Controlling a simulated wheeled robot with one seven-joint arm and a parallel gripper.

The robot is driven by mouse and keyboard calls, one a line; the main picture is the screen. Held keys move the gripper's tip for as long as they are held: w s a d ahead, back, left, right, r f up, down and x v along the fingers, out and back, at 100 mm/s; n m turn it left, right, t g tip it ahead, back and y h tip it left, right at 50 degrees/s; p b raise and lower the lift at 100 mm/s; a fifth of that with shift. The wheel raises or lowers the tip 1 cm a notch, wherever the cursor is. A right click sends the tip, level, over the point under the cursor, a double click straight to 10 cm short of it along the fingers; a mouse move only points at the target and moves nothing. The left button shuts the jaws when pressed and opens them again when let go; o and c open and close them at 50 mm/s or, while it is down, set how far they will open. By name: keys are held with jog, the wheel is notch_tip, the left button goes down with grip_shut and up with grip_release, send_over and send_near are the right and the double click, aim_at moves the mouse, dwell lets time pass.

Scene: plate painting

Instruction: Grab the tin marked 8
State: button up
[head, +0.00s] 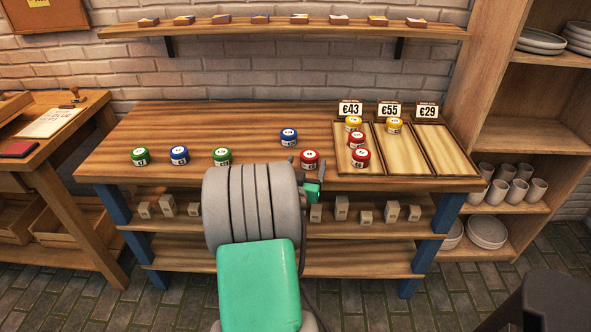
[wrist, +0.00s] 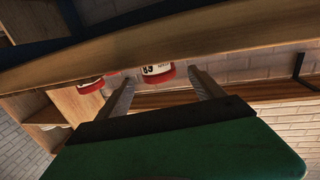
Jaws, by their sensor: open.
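Several round tins with white labels stand on the workbench (head: 240,118). A red tin (head: 309,160) stands near the front edge, just beyond my gripper (head: 307,166), which is largely hidden by my arm. In the wrist view my gripper (wrist: 160,78) is open, with a red and white tin (wrist: 158,70) between or just beyond its fingertips. Its label seems to carry an 8, with a further mark that I cannot read surely. Another red tin (wrist: 90,85) shows beside the left finger. The head view's labels are too small to read.
Green (head: 140,157) and blue (head: 179,156) tins stand at left; another blue tin (head: 288,138) stands behind. At right, price-marked trays (head: 446,150) adjoin; the left tray holds a yellow tin (head: 353,124) and red tins (head: 360,159), the middle one a yellow tin (head: 394,125).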

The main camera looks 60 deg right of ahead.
jog(key=p+x, duration=0.1)
jog(key=x, duration=0.3)
jog(key=p+x, duration=0.1)
jog(key=x, duration=0.3)
jog(key=shift+s+r, duration=0.15)
jog(key=shift+r, duration=0.1)
jog(key=c, duration=1.5)
jog(key=shift+c, duration=0.4)
jog(key=shift+r, duration=0.15)
